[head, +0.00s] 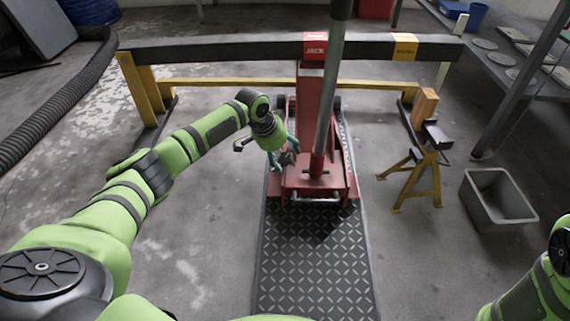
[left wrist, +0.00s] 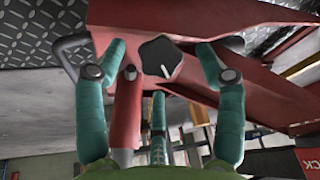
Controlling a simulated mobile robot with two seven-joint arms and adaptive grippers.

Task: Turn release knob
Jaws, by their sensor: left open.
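A red floor jack (head: 318,183) stands on a dark tread-plate strip, with a long grey handle rising from it. In the left wrist view, the release knob (left wrist: 157,57) is a dark, lobed knob with a white mark, against the jack's red body (left wrist: 265,97). My left gripper (head: 282,156) is at the left side of the jack. In the left wrist view, the teal fingers of my left gripper (left wrist: 161,48) are spread, one on each side of the knob, with gaps visible. A third finger shows below it. My right gripper is out of view.
A black beam (head: 230,52) with JACK and yellow labels crosses behind the jack. The tread-plate strip (head: 312,265) is clear in front.

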